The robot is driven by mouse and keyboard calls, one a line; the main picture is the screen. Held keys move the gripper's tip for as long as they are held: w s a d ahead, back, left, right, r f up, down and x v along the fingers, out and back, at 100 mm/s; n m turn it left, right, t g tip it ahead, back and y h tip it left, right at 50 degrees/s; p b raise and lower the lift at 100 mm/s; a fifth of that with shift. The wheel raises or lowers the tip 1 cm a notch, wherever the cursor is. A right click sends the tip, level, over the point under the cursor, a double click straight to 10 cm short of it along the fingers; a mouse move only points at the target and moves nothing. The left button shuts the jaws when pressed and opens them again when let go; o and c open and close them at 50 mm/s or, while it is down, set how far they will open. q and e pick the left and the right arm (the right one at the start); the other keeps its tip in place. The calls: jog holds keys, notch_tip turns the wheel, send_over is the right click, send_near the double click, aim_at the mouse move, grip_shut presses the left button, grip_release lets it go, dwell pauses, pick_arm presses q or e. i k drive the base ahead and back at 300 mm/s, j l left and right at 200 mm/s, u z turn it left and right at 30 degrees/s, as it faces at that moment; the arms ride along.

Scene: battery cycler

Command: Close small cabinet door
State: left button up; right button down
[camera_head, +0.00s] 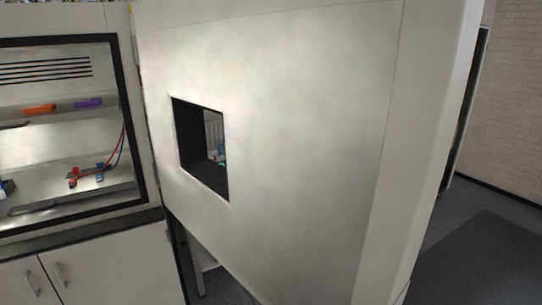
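A large white panel (290,130) fills the middle of the head view, close to me and set at an angle. It has a square, dark-edged opening (201,150), through which a dark interior and a few small pale and blue items show. I cannot tell whether this panel is the small cabinet door or a cabinet's side. At the lower left, two white cabinet doors with metal handles (59,276) appear shut. Neither of my grippers is in view.
At left stands a white cabinet with a black-framed front (118,125). Inside are an orange item (39,109), a purple item (88,103) and red and blue leads (88,173). On the right are open grey floor (480,255) and a pale brick wall (512,100).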

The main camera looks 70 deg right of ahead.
aim_at(340, 117)
jog(key=k+l+z, duration=0.1)
jog(key=k, duration=0.35)
jog(key=k+l+z, duration=0.1)
jog(key=k+l, duration=0.45)
jog(key=l, duration=0.15)
jog(key=k+l, duration=0.2)
jog(key=k+l+z, duration=0.1)
jog(key=l, duration=0.35)
jog(key=l+z, duration=0.1)
jog(key=l, duration=1.45)
jog(key=l+u, duration=0.25)
jog(key=i+l, duration=0.05)
jog(key=l, duration=0.05)
